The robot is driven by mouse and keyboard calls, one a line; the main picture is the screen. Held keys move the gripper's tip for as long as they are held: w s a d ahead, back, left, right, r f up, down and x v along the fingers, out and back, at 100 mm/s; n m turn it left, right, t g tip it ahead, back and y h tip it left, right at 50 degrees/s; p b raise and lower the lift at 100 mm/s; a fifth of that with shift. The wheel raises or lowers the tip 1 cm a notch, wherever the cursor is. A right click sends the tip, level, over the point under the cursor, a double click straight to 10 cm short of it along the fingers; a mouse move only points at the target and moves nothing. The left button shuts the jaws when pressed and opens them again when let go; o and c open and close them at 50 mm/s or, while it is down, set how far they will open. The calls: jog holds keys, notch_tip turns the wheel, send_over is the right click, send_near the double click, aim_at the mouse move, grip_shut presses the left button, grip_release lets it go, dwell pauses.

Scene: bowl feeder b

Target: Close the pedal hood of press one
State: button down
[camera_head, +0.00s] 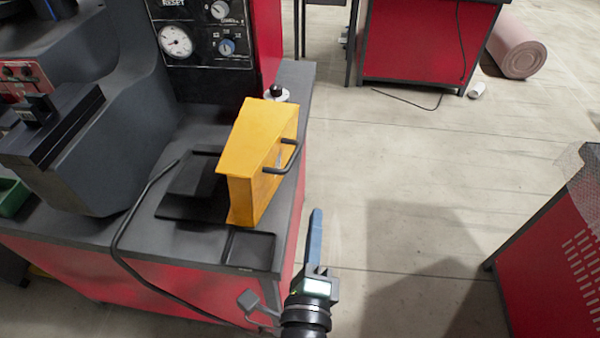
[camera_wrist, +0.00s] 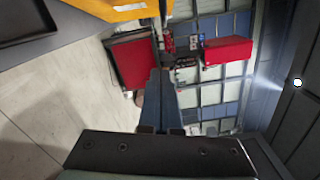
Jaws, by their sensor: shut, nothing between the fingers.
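In the wrist view my gripper's blue fingers (camera_wrist: 161,75) are together, and a piece of the yellow hood (camera_wrist: 105,8) shows at the top edge.
The press (camera_head: 85,135) with a gauge panel (camera_head: 205,35) stands left and behind. A black cable (camera_head: 128,225) loops over the bench front. A shallow black tray (camera_head: 250,248) lies near the front corner. Open floor is to the right, with red cabinets (camera_head: 555,255) beyond.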

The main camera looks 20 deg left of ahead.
aim_at(268, 165)
jog(key=w+a+r, duration=0.1)
jog(key=w+a, duration=0.5)
jog(key=w, duration=0.1)
dwell(0.5)
jog(key=shift+r, duration=0.1)
jog(key=shift+r, duration=0.1)
